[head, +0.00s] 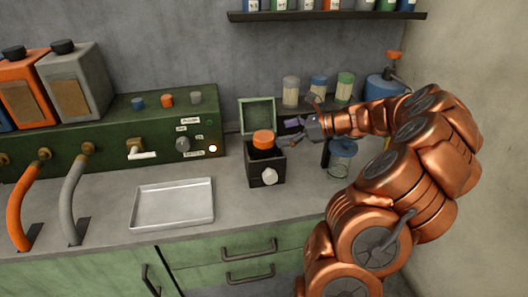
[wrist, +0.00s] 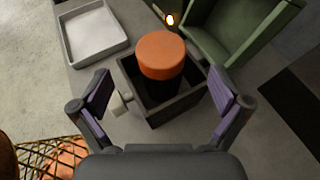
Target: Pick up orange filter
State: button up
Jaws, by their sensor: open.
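The orange filter (head: 264,138) is a short cylinder with an orange top and a dark lower body. It stands upright in an open dark box (head: 267,172) on the counter, its top above the rim. In the wrist view the orange filter (wrist: 161,57) sits ahead of my gripper (wrist: 160,95), roughly centred between the fingers. The fingers with purple pads are spread wide and hold nothing. In the head view my gripper (head: 297,131) comes in from the right, close beside the filter. The filter's lower part is hidden inside the box (wrist: 175,108).
The box's green lid (head: 257,115) stands open at the back. A white knob (head: 270,176) is on its front. A metal tray (head: 173,204) lies left on the counter. A green control panel (head: 170,140) stands behind. Several jars and a blue-lidded jar (head: 341,160) are near my arm.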

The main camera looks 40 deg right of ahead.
aim_at(270, 136)
jog(key=shift+f+p+x, duration=0.1)
jog(key=shift+p+x, duration=0.3)
jog(key=shift+x, duration=1.45)
jog(key=shift+f+p+x, duration=0.15)
jog(key=shift+p+x, duration=0.2)
jog(key=shift+x, duration=1.45)
jog(key=shift+d, duration=0.1)
jog(key=shift+c, duration=0.5)
grip_shut()
